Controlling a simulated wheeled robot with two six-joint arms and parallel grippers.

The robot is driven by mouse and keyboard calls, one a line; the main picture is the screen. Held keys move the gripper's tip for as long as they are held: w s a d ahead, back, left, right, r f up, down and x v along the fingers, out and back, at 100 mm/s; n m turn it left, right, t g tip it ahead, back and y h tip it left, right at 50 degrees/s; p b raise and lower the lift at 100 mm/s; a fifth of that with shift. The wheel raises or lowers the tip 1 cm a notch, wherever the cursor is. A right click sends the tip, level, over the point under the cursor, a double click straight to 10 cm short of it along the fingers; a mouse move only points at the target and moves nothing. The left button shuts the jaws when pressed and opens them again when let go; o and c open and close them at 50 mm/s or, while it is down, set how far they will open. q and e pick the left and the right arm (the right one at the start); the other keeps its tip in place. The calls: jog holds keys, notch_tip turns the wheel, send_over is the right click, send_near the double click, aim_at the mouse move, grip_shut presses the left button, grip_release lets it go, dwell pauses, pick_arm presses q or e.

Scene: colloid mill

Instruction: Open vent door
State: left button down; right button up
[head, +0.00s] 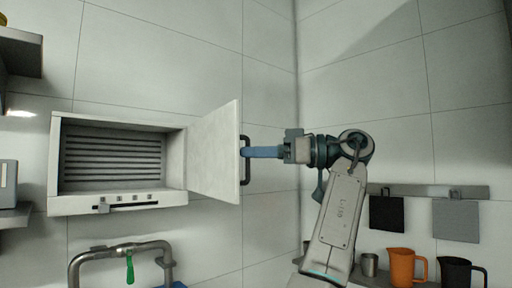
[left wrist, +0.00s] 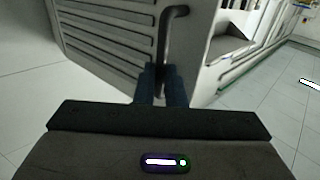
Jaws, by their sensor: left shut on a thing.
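The white vent box (head: 118,205) is on the wall at the left of the head view, its front open and dark slats inside. Its pale vent door (head: 212,155) stands swung well out to the right. A dark bar handle (head: 246,176) is on the door's far side, near its free edge. My left gripper (head: 248,152) is shut on the handle. In the left wrist view, the fingers (left wrist: 162,88) close around the lower part of the handle (left wrist: 168,35), beside a slatted face (left wrist: 105,35). My right gripper is in neither view.
A bent metal pipe (head: 122,248) with a green lever (head: 130,268) is below the box. Shelves are at the left edge. A rail (head: 425,190) with hanging cloths and orange (head: 402,266) and black jugs are at the lower right. The wall beyond the door is bare.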

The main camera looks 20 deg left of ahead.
pick_arm(q)
jog(key=c, duration=1.8)
grip_release()
jog(key=shift+a+r, duration=0.1)
jog(key=shift+a, duration=0.15)
jog(key=shift+o, duration=1.4)
jog(key=shift+w+a, duration=0.15)
jog(key=shift+a, duration=0.15)
